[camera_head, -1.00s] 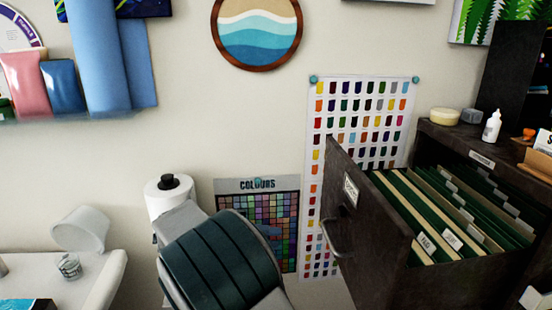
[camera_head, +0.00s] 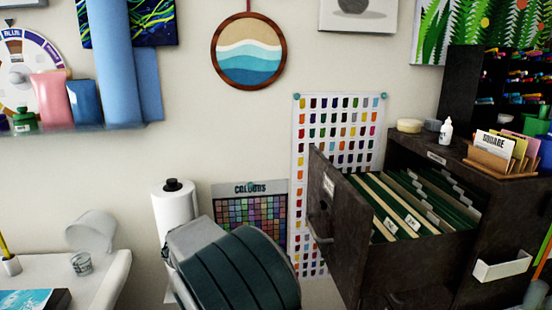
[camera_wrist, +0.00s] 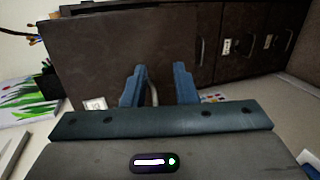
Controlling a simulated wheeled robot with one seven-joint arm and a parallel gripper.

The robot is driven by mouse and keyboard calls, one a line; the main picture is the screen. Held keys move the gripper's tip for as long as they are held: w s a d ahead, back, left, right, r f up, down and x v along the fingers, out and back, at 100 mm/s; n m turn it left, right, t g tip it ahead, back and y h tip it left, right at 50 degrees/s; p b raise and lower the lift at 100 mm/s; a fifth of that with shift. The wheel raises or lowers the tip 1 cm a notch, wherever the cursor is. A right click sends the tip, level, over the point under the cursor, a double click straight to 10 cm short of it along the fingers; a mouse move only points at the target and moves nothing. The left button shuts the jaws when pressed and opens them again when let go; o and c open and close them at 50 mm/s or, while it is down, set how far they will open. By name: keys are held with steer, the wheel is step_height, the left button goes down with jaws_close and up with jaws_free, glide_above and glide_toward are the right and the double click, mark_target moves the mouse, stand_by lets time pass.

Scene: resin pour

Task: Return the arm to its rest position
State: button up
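In the wrist view, my gripper (camera_wrist: 160,88) has its two blue fingers apart with a clear gap and nothing held between them. A dark drawer front with a curved metal handle (camera_wrist: 154,94) lies beyond the fingers; I cannot tell how far away it is. In the head view, part of my arm (camera_head: 232,270) rises at the bottom centre, left of the open drawer. My gripper is not visible in the head view.
A dark cabinet (camera_head: 497,215) stands at the right, its file drawer (camera_head: 338,205) pulled out with green folders inside. A paper towel roll (camera_head: 175,207) stands behind my arm. A white table (camera_head: 100,285) is at the left. A shelf (camera_head: 75,130) hangs above it.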

steer(key=s+d+f+g+y, duration=0.25)
steer(key=s+d+y, duration=0.55)
steer(key=d, duration=0.4)
steer(key=s+d+m+t+y, duration=0.1)
steer(key=s+d+t+y, duration=0.2)
steer(key=s, duration=0.9)
steer(key=t+y, duration=0.1)
steer(key=y, duration=0.2)
steer(key=shift+m+y, duration=0.3)
steer(key=shift+m, duration=0.1)
